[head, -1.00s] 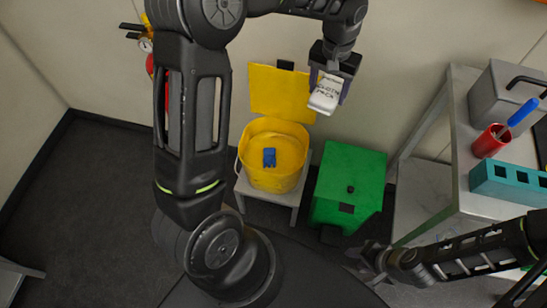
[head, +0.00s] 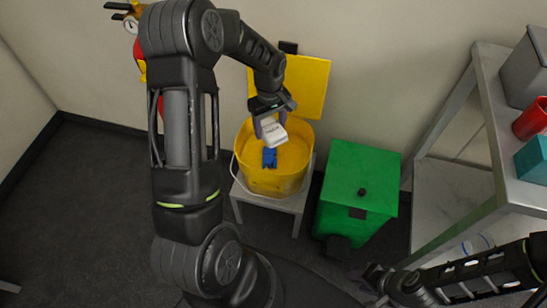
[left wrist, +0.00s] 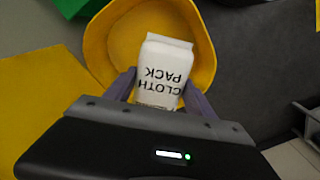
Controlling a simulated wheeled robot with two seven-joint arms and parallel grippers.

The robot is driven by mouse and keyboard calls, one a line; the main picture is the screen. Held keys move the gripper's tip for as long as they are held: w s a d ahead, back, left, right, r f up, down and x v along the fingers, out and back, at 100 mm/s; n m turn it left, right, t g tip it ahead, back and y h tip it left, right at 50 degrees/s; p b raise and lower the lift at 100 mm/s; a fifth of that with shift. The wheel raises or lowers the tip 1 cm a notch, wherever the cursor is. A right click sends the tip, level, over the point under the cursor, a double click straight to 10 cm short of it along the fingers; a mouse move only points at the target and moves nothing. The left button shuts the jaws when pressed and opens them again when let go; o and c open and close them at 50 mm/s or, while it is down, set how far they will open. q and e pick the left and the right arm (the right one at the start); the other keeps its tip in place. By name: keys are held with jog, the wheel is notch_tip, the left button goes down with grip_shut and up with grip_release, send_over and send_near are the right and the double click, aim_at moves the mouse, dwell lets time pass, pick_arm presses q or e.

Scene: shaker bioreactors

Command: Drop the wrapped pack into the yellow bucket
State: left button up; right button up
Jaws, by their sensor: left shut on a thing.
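The wrapped pack (head: 274,136) is a small white pack; in the left wrist view its print (left wrist: 163,72) reads "CLOTH PACK". My left gripper (head: 268,122) is shut on it and holds it over the open yellow bucket (head: 258,178). The bucket stands on a small grey stand, with its yellow lid (head: 308,85) raised behind it.
A green bin (head: 355,190) stands right of the bucket. A metal shelf unit (head: 490,100) at the right carries a red cup (head: 530,118), a teal box (head: 535,160) and a grey case (head: 528,70).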

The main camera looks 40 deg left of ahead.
pick_arm(q)
jog(key=shift+f, duration=0.1)
notch_tip(320, 180, down, 6)
jog(key=b, duration=0.4)
jog(key=o, duration=1.5)
jog(key=shift+r, duration=0.2)
notch_tip(320, 180, up, 8)
jog(key=shift+f+p, duration=0.2)
jog(key=shift+p, duration=0.3)
